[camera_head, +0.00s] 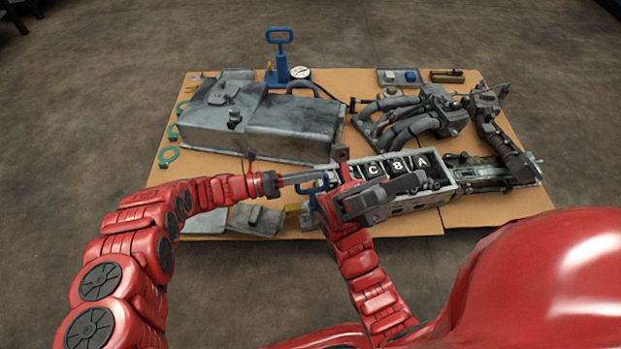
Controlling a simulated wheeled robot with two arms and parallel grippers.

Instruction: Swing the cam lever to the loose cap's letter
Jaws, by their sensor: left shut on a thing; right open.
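A grey metal block (410,203) has an open top with dark caps lettered C (373,169), B (397,165) and A (421,162). I cannot tell which cap is loose. My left gripper (324,178) reaches in from the left to the block's left end. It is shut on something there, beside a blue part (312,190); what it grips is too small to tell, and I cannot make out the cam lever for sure. My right gripper (405,186) is open over the block's front left, below the letters. It and its wrist hide part of the block.
The parts lie on a cardboard sheet (475,208). A large grey metal cover (277,128) lies behind my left gripper. A blue hand pump (278,68) with a gauge (300,72) stands at the back. Dark pipework (402,128) lies behind the block. Green rings (168,155) lie at left.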

